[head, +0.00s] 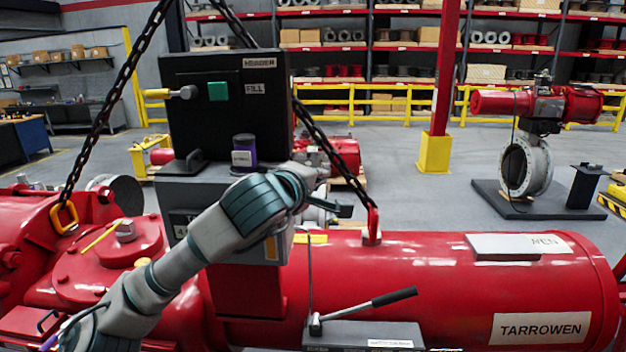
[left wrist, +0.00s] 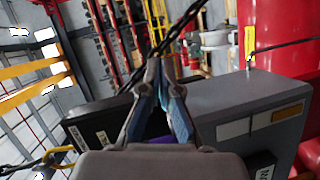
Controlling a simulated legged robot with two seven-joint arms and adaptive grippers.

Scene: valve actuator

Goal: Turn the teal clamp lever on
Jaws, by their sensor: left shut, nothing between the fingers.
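A teal square piece (head: 218,91) shows on the front of the black panel box (head: 190,125); I cannot tell whether it is part of the clamp lever. No teal lever arm shows clearly in either view. My left gripper (head: 335,205) is in front of the right side of the grey control column, its fingers small and partly hidden by the wrist. In the left wrist view my left gripper (left wrist: 155,72) is shut and empty, above the column's top. My right gripper is not in view.
A purple-labelled jar (head: 243,152) stands on the column's ledge. Chains (head: 105,110) slope on both sides. A black-handled lever (head: 390,297) sits on a grey box before the red cylinder (head: 450,275).

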